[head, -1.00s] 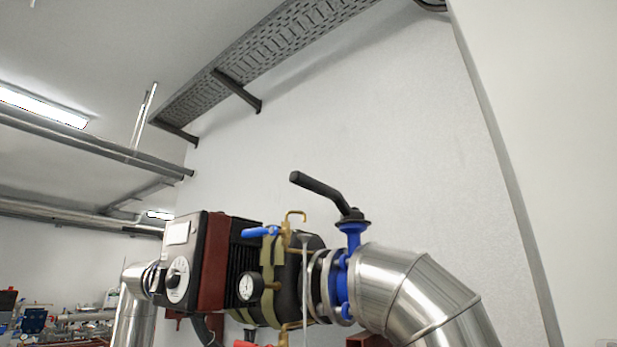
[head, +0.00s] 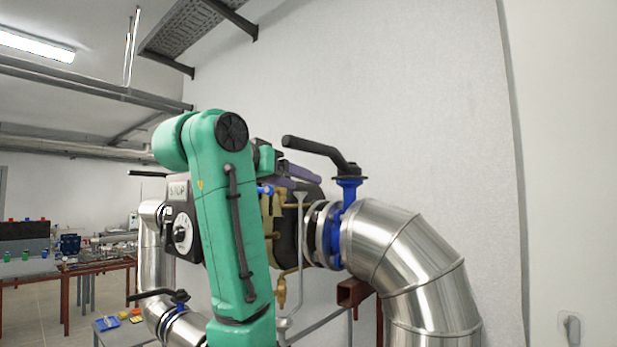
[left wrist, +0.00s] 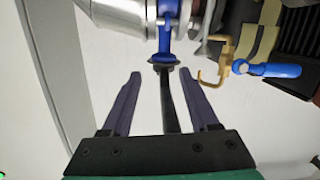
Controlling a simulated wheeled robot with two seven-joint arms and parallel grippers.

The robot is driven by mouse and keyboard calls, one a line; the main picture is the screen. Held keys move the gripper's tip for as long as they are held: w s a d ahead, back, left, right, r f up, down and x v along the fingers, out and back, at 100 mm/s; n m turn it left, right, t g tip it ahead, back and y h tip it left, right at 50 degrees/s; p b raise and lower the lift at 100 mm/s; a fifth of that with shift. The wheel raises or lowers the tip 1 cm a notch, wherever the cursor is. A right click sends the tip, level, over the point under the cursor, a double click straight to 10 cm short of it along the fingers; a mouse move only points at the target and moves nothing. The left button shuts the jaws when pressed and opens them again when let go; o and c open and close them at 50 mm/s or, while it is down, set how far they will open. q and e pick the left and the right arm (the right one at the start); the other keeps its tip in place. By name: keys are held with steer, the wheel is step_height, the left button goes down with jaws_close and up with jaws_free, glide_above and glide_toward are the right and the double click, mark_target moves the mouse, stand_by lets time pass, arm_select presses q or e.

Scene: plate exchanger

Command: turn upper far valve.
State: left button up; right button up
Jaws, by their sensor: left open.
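The valve has a long black lever handle (head: 315,147) on a blue body (head: 346,192), set on the pipe flange at the right of the head view. My left gripper (head: 303,172) has dark purple fingers and is beside the lever, partly hidden behind my green arm. In the left wrist view my left gripper (left wrist: 160,76) is open, with the black lever (left wrist: 169,105) running between its two fingers. Gaps show on both sides of the lever, so neither finger appears to touch it. The blue valve body (left wrist: 168,30) lies beyond the fingertips. My right gripper is not in view.
A pump unit (head: 181,232) stands behind my arm. A small blue-handled cock (left wrist: 268,69) on a brass fitting lies near the fingers. A silver elbow pipe (head: 405,255) is at right. Another black-handled valve (head: 178,296) is lower left. The wall above is clear.

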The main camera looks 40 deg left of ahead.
mark_target(306, 145)
arm_select(q)
steer(key=s+a+r+t, duration=0.2)
steer(key=s+r, duration=0.6)
steer(key=s, duration=0.2)
steer(key=shift+n, duration=0.3)
steer(key=w+p, duration=0.8)
steer(key=w, duration=0.6)
steer(key=shift+w+a, duration=0.1)
steer(key=shift+w, duration=0.15)
steer(key=shift+w+f, duration=0.25)
steer(key=shift+w, duration=0.2)
jaws_close()
steer(key=shift+s, duration=0.1)
